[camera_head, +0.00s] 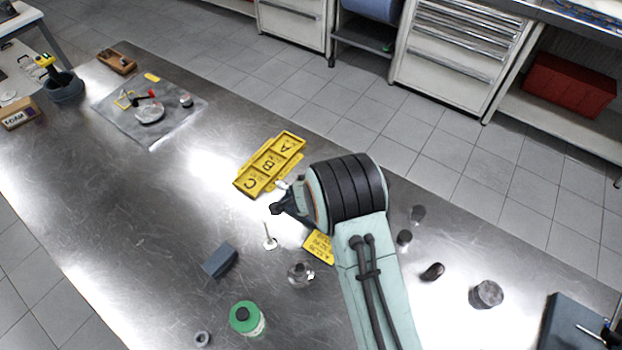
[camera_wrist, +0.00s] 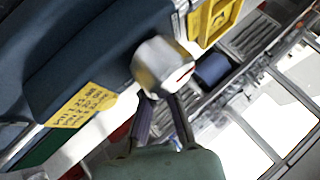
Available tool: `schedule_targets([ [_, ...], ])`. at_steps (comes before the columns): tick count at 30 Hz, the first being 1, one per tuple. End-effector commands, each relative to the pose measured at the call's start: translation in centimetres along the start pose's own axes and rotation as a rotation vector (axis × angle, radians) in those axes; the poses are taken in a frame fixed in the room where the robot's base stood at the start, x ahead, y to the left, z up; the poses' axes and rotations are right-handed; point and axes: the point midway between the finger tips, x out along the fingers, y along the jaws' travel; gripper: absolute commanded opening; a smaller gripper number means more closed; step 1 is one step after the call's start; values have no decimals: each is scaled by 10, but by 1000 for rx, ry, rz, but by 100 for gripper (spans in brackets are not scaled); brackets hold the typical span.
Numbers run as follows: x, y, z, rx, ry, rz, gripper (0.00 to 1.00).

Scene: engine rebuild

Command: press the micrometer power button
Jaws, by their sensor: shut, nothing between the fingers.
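My gripper (camera_head: 278,208) is shut, with dark fingers, left of my arm's wrist over the middle of the bench. In the wrist view its fingers (camera_wrist: 163,97) point up toward a silver faceted piece (camera_wrist: 163,67); whether they touch it is not clear. A large dark blue shape (camera_wrist: 90,50) fills the upper left there, too close to identify. I cannot identify the micrometer or its power button with certainty. A yellow-and-black tool (camera_head: 46,62) stands in a dark round holder (camera_head: 64,88) at the far left, its details too small to read.
A yellow tray (camera_head: 249,183) lettered A, B, C lies behind my gripper. A yellow card (camera_head: 319,246) lies partly under my arm. A valve (camera_head: 269,243), blue block (camera_head: 220,260) and green-topped container (camera_head: 246,318) stand in front. A grey mat (camera_head: 180,120) holds small parts. The left-centre bench is clear.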

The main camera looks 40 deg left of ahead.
Motion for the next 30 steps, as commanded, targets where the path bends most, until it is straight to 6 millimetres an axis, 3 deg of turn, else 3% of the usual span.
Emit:
schedule_targets([
  [25, -5, -3, -3, 0, -1, 2, 0],
  [30, -14, -10, -10, 1, 1, -1, 0],
])
